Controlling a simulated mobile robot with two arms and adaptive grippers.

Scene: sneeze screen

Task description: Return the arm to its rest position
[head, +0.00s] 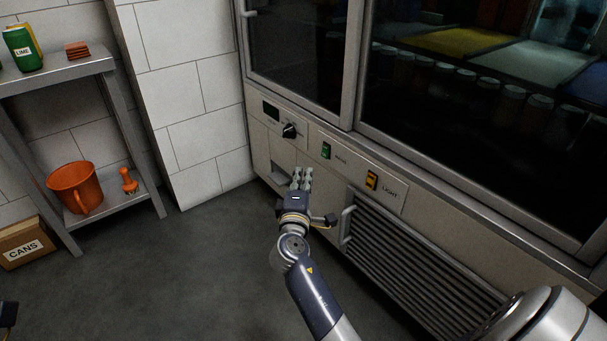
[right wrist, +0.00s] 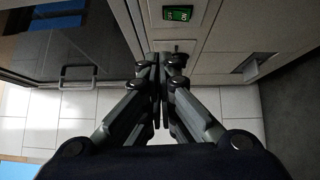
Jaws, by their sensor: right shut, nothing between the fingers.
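My right arm reaches up from the lower right of the head view. Its right gripper (head: 301,174) is in front of the cabinet's lower panel, below the black knob (head: 289,131) and left of the green switch (head: 326,151). In the right wrist view the right gripper's fingers (right wrist: 160,62) meet, shut and empty, with the green switch (right wrist: 178,13) just beyond them. I cannot tell from these views how far the fingertips are from the panel. A small dark part shows at the lower left edge of the head view, but no left gripper fingers are visible.
The display cabinet (head: 410,197) has glass above, an amber light switch (head: 372,180) and a louvred grille (head: 420,270) with a handle. The grey floor (head: 200,270) between is clear.

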